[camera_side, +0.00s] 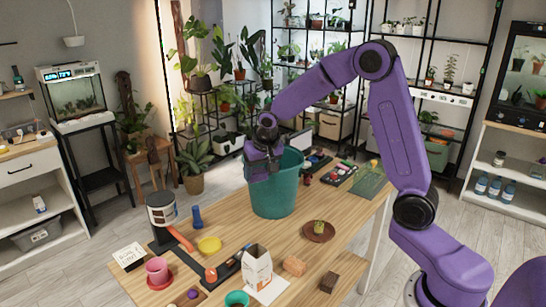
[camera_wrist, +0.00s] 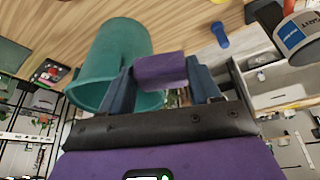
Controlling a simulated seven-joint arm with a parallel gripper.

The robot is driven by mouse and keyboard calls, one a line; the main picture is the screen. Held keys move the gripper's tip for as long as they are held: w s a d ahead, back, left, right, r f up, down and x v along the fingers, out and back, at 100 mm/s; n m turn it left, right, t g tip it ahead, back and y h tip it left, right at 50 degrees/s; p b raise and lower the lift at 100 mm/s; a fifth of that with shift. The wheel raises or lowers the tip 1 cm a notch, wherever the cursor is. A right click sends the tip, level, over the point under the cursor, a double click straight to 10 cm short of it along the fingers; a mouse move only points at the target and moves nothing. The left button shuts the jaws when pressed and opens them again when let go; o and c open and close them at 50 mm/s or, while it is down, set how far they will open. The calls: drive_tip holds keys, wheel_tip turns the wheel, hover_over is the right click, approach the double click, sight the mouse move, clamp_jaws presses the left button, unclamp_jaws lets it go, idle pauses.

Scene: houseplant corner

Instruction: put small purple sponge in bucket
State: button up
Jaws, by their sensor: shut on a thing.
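The small purple sponge (camera_wrist: 160,70) is a block between my gripper's two fingers in the wrist view. My gripper (camera_wrist: 161,82) is shut on it. The teal bucket (camera_wrist: 108,55) lies behind and to the left of the sponge in that view, and the sponge overlaps its edge. In the side view the bucket (camera_side: 275,199) stands upright on the wooden table. My gripper (camera_side: 264,160) points down at the left part of its rim there. I cannot tell whether the sponge is over the opening or just outside it; the purple gripper hides it in the side view.
A white labelled canister (camera_side: 162,208), a blue object (camera_side: 197,217) and a yellow bowl (camera_side: 209,245) are left of the bucket. A brown saucer (camera_side: 319,237) with a small plant and a carton (camera_side: 256,268) stand in front. Trays and a green mat (camera_side: 369,182) lie at right.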

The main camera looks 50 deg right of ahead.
drive_tip(key=w+d+r+m+g+h, duration=0.2)
drive_tip(key=w+d+r+m, duration=0.2)
drive_tip(key=w+d+m, duration=0.45)
drive_tip(key=w+d+r+m+g, duration=0.15)
drive_tip(key=d+m, duration=0.35)
drive_tip(key=d, duration=0.8)
wheel_tip(320, 180, down, 17)
drive_tip(key=shift+s+f+g+h, duration=0.15)
drive_tip(key=shift+s+g+h, duration=0.05)
drive_tip(key=shift+g+h, duration=0.2)
drive_tip(key=shift+a+f, duration=0.1)
drive_tip(key=shift+f, duration=0.5)
drive_tip(key=o, duration=1.1)
drive_tip(key=v, duration=1.3)
drive_tip(key=shift+r, duration=0.2)
